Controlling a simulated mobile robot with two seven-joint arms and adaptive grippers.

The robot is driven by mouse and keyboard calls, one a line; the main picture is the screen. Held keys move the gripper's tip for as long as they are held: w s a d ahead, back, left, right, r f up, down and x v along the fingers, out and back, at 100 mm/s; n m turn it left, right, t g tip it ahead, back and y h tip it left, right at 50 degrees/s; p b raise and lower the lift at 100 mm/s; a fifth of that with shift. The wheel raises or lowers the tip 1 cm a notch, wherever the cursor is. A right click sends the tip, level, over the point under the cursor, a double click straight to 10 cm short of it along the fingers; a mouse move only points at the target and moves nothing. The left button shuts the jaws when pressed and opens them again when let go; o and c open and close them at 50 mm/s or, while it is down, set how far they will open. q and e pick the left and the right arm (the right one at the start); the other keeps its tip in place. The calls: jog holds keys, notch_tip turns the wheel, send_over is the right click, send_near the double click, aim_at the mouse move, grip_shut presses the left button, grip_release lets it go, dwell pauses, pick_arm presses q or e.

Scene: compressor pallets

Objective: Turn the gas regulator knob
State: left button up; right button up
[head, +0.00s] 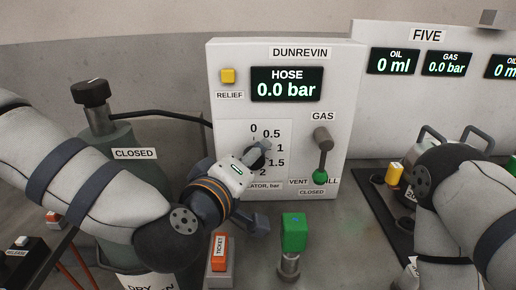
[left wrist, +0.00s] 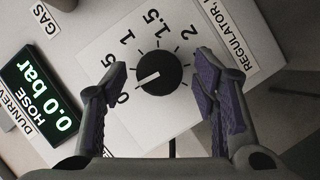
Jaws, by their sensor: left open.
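The black regulator knob (left wrist: 159,73) shows in the left wrist view on a white scale plate (left wrist: 150,125) marked from 0 to 2. Its white pointer line is toward the 0 end. My left gripper (left wrist: 160,78) is open, with one purple-padded finger on each side of the knob; I see a gap between the pads and the knob. In the head view my left gripper (head: 257,185) is in front of the scale plate and partly hides the knob. The hose display (head: 287,85) reads 0.0 bar. My right gripper is out of view; only its arm shows.
The gas lever (head: 324,142) points down at CLOSED, right of the scale. A yellow relief button (head: 228,76) is upper left. A cylinder (head: 122,152) labelled CLOSED is left.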

pick_arm(q)
jog(key=shift+s, duration=0.1)
jog(key=shift+c, duration=1.1)
jog(key=c, duration=0.9)
jog(key=shift+c, duration=0.2)
